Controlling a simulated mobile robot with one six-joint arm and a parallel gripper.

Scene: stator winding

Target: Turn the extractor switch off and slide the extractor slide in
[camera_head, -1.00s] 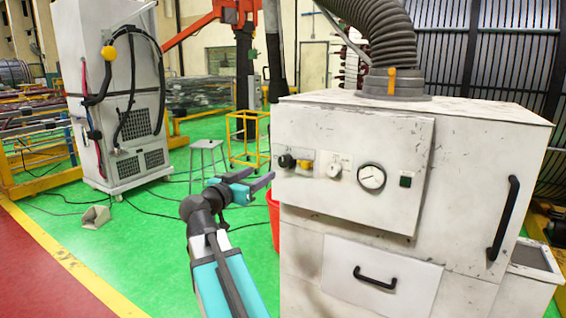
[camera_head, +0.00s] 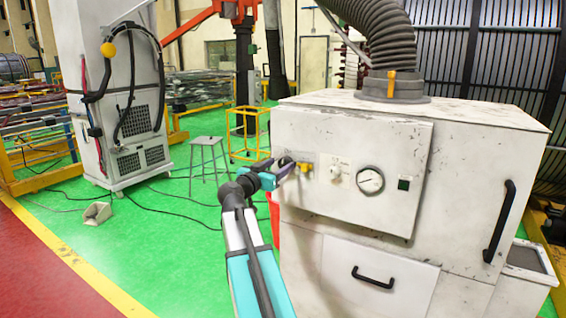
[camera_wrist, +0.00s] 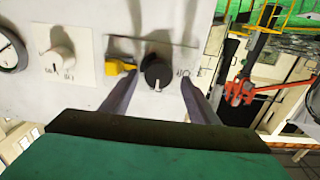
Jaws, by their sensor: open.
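The extractor (camera_head: 350,215) is a scuffed white cabinet with a control panel (camera_head: 380,218) on its front. A black rotary knob (camera_wrist: 158,74) with a pale pointer line sits on the panel, beside a yellow part (camera_wrist: 120,67). A white knob (camera_wrist: 60,58) is on a label further left in the wrist view. My gripper (camera_wrist: 155,98) is open, with one finger on each side of the black knob; contact cannot be told. In the head view my gripper (camera_head: 281,168) is at the panel's left edge and partly covers the black knob. I cannot tell which part is the slide.
A round gauge (camera_head: 370,181) and a dark green button (camera_head: 403,184) are on the panel. A drawer with a black handle (camera_head: 373,278) is below. A grey hose (camera_head: 385,40) rises from the top. A stool (camera_head: 207,142) stands on open green floor.

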